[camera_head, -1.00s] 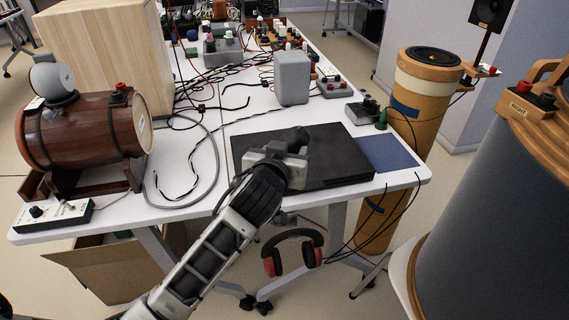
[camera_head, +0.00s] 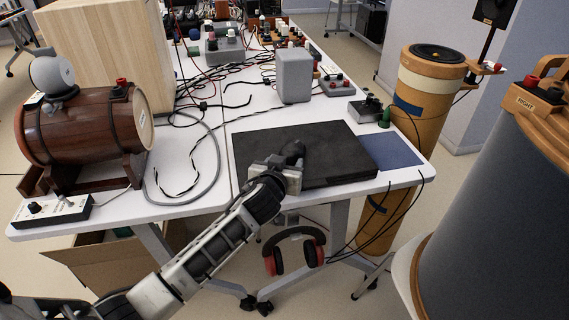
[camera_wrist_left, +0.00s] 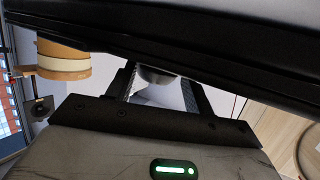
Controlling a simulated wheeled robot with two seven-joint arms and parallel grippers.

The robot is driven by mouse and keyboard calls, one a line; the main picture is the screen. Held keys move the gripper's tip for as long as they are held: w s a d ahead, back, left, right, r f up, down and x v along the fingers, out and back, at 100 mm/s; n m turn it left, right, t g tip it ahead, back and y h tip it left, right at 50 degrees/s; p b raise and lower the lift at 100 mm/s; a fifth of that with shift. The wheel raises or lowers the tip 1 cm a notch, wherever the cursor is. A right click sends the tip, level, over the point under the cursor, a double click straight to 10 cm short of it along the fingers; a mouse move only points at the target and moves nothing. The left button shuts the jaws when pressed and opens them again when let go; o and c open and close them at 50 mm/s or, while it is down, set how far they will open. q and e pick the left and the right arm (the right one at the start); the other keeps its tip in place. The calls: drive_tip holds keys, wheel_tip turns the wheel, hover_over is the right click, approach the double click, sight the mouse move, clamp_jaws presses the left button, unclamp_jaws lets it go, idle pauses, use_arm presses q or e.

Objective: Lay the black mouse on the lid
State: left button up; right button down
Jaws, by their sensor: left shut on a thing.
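The black lid (camera_head: 335,150) lies flat at the front right of the white table. My left gripper (camera_head: 287,164) is at the lid's front left part and is shut on the black mouse (camera_head: 292,151), whose dark rounded end shows beyond the fingers against the lid. In the left wrist view, a rounded grey part of the mouse (camera_wrist_left: 156,78) shows between the fingers, and the lid's dark edge (camera_wrist_left: 215,55) crosses above. I cannot tell whether the mouse touches the lid. My right gripper is not in view.
A blue mat (camera_head: 393,151) lies right of the lid. A grey speaker box (camera_head: 293,76) and a small control box (camera_head: 366,110) stand behind it. A wooden barrel (camera_head: 85,135) and loose cables are at the left. Headphones (camera_head: 294,252) hang below the table's front edge.

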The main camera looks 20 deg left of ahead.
use_arm(q)
drive_tip(key=shift+f, duration=0.1)
drive_tip(key=o, duration=0.6)
drive_tip(key=shift+f, duration=0.1)
drive_tip(key=shift+c, duration=0.2)
drive_tip(key=o, duration=0.4)
drive_tip(key=shift+o, duration=0.2)
drive_tip(key=shift+r, duration=0.35)
drive_tip(key=v, duration=1.1)
drive_tip(key=s+d+f+m+g+h+p, duration=0.1)
drive_tip(key=s+d+f+h, duration=0.1)
drive_tip(key=s+f, duration=0.3)
drive_tip(key=s+d+f+m+g+h, duration=0.2)
drive_tip(key=s+d+f+h, duration=0.1)
drive_tip(key=s, duration=1)
wheel_tip(320, 180, down, 3)
drive_tip(key=shift+s+d+r+m+g+p, duration=0.1)
drive_tip(key=shift+s+d+m+g+p, duration=0.25)
drive_tip(key=shift+d, duration=0.3)
